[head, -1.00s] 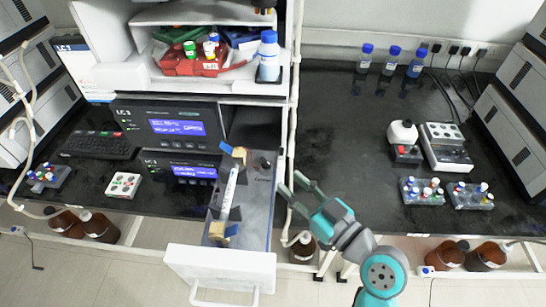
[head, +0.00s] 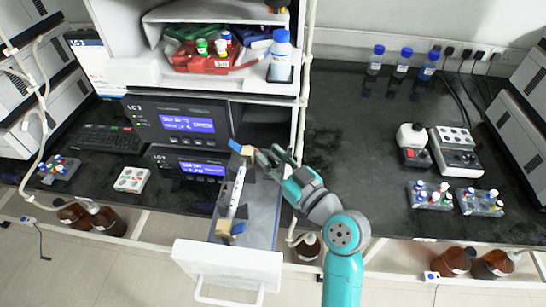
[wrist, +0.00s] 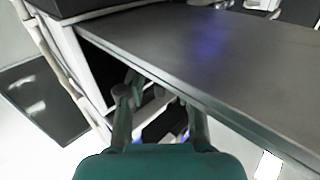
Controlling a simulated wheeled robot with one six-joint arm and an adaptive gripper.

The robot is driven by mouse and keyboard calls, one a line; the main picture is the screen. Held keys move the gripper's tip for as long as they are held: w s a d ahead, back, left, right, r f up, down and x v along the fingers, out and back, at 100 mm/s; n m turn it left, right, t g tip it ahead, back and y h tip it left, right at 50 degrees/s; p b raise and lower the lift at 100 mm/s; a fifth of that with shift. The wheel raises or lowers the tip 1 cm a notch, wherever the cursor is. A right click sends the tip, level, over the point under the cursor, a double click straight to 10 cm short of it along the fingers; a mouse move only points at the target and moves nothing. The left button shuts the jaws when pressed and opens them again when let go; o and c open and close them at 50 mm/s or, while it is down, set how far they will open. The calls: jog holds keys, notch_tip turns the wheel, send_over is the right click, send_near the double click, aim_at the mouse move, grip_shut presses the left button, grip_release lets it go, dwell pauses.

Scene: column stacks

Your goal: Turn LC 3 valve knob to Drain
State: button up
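The LC-3 stack shows in the head view as an upper dark unit (head: 185,125) and a lower dark unit (head: 190,167), both with lit blue screens. A drawer (head: 228,262) stands pulled out at their lower right, holding a white column (head: 232,192) between tan-and-blue end fittings. The valve knob is not visible in the head view; my gripper covers the drawer's back right area. My gripper (head: 268,154) is open, its fingers reaching left over that area. In the wrist view my gripper (wrist: 160,118) has its fingers apart, with dark, unclear parts between them. I cannot tell whether it touches the knob.
A white shelf post (head: 304,90) rises close behind my gripper. Above, a shelf holds a red tray (head: 205,60) and a blue-capped bottle (head: 281,55). In the wrist view a large dark flat surface (wrist: 220,50) lies close to the fingers.

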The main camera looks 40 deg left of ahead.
grip_shut()
jog(key=shift+g, duration=0.4)
jog(key=n+g, duration=0.3)
jog(key=g, duration=0.1)
jog(key=shift+w, duration=0.1)
jog(key=n+g+h, duration=0.1)
jog(key=n+g, duration=0.3)
jog(key=g, duration=0.2)
jog(key=n+g+h, duration=0.2)
jog(key=n+g, duration=0.1)
jog(key=g, duration=0.1)
jog(key=shift+g+h, duration=0.3)
jog(key=shift+s+d+n+g+h, duration=0.1)
jog(key=shift+s+n+g+h, duration=0.05)
jog(key=shift+n+g+h, duration=0.65)
jog(key=shift+s+n+g+h, duration=0.1)
jog(key=shift+n+g+h, duration=0.6)
jog(key=shift+n+h, duration=0.1)
jog(key=shift+f, duration=0.1)
grip_release()
